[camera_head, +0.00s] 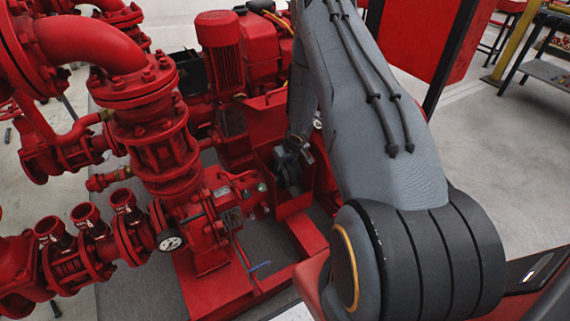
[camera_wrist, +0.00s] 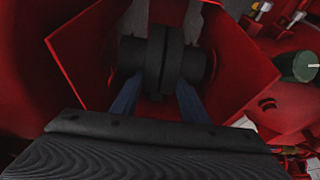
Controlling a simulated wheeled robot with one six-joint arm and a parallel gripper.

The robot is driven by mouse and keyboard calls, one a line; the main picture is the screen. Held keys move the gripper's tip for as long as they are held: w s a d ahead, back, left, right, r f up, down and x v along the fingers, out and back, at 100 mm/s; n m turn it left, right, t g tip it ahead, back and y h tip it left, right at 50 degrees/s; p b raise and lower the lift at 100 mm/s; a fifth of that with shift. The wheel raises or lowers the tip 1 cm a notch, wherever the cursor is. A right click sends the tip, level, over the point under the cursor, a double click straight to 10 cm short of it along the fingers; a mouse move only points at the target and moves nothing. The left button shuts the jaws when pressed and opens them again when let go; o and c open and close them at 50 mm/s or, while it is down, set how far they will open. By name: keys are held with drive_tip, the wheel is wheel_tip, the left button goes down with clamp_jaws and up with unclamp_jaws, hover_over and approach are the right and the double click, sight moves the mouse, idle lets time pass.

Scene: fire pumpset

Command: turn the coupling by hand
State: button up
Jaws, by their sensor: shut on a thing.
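The coupling (camera_wrist: 165,62) is a dark grey, ribbed cylinder in the upper middle of the wrist view, lying crosswise inside a red guard. My gripper (camera_wrist: 157,92) reaches it from below, with one bluish finger on each side of its middle discs. The fingers are shut on the coupling. In the head view the coupling (camera_head: 290,176) shows only as a small dark shape in the guard opening, partly hidden by my wrist and arm.
The red guard (camera_wrist: 85,50) closes in around the coupling on both sides. In the head view, red pump pipework (camera_head: 160,130) with a pressure gauge (camera_head: 171,241) stands to the left. A red motor (camera_head: 220,50) stands behind. Grey floor (camera_head: 480,150) is open at the right.

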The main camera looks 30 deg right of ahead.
sight(290, 180)
drive_tip(key=shift+s+a, duration=0.1)
drive_tip(key=shift+s+a+f+t+b, duration=0.25)
drive_tip(key=shift+s+t+b, duration=0.2)
drive_tip(key=shift+t+b, duration=0.15)
drive_tip(key=shift+s+f+t, duration=0.2)
drive_tip(key=shift+s+t, duration=0.35)
drive_tip(key=shift+t, duration=0.35)
drive_tip(key=shift+s+d+f+t+b, duration=0.1)
drive_tip(key=shift+s+f+t+b, duration=0.3)
drive_tip(key=shift+t, duration=0.4)
drive_tip(key=shift+s+d+f+t+b, duration=0.15)
drive_tip(key=shift+s+t, duration=0.35)
drive_tip(key=shift+t, duration=0.3)
drive_tip(key=shift+s+f+t+y+b, duration=0.15)
drive_tip(key=shift+s+f+t+b, duration=0.2)
drive_tip(key=shift+t, duration=0.4)
drive_tip(key=shift+s+f+t+y+b, duration=0.2)
drive_tip(key=shift+f+t+b, duration=0.15)
drive_tip(key=shift+t, duration=0.4)
drive_tip(key=shift+s+f+t+b, duration=0.25)
drive_tip(key=shift+f+t+b, duration=0.3)
drive_tip(key=shift+t+b, duration=0.4)
drive_tip(key=shift+s+f+t+b, duration=0.25)
drive_tip(key=shift+f+t+b, duration=0.35)
drive_tip(key=shift+t, duration=0.55)
drive_tip(key=shift+s, duration=0.1)
drive_tip(key=o, duration=1.1)
drive_tip(key=shift+d+r, duration=0.1)
drive_tip(key=shift+d, duration=0.05)
drive_tip(key=shift+c, duration=0.2)
